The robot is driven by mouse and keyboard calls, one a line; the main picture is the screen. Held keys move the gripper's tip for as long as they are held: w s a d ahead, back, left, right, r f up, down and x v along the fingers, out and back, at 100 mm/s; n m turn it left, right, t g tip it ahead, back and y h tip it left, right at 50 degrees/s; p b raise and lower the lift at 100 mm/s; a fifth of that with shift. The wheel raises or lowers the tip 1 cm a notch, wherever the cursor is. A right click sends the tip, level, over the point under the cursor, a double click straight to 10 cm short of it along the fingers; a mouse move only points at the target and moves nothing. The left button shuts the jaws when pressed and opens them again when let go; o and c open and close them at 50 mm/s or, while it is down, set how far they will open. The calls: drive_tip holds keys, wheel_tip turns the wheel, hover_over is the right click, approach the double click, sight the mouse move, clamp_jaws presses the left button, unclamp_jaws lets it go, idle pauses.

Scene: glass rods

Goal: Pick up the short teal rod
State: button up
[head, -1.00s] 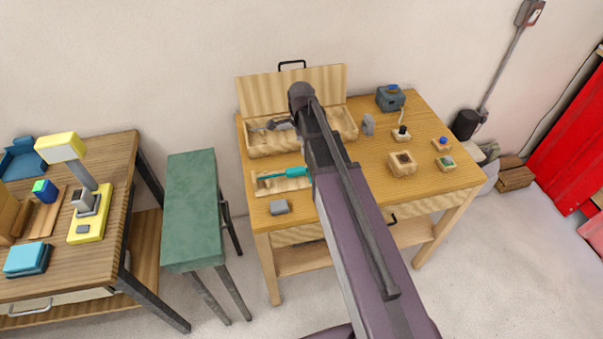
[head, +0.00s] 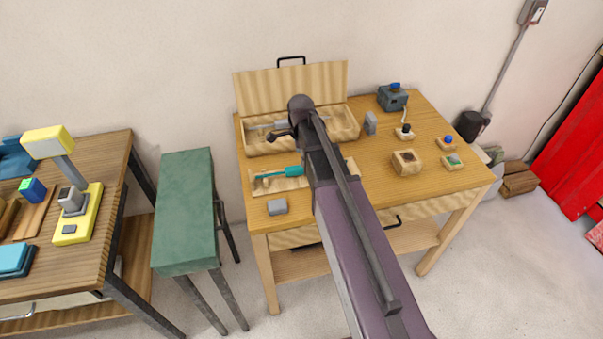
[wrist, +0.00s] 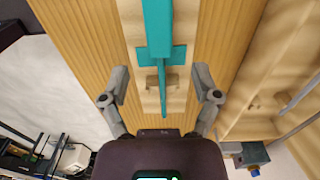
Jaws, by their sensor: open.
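A teal rod-like piece (head: 280,172) lies on a pale wooden board (head: 262,183) on the right-hand table, partly hidden by my arm in the head view. In the wrist view the teal piece (wrist: 157,28) has a thick bar, a crosspiece and a thin end pointing toward my gripper. I cannot tell whether it is one part or several. My gripper (wrist: 160,82) is open, its fingers on either side of the thin end and apart from it. In the head view only a dark bit of the gripper shows beside my arm.
An open wooden case (head: 343,123) with grey rod-like parts stands behind the board. A green stool (head: 184,210) stands left.

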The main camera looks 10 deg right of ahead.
sight(302, 169)
drive_tip(key=shift+f, duration=0.15)
idle(0.3)
drive_tip(key=shift+f+b, duration=2.55)
drive_tip(key=shift+b, duration=0.05)
clamp_jaws()
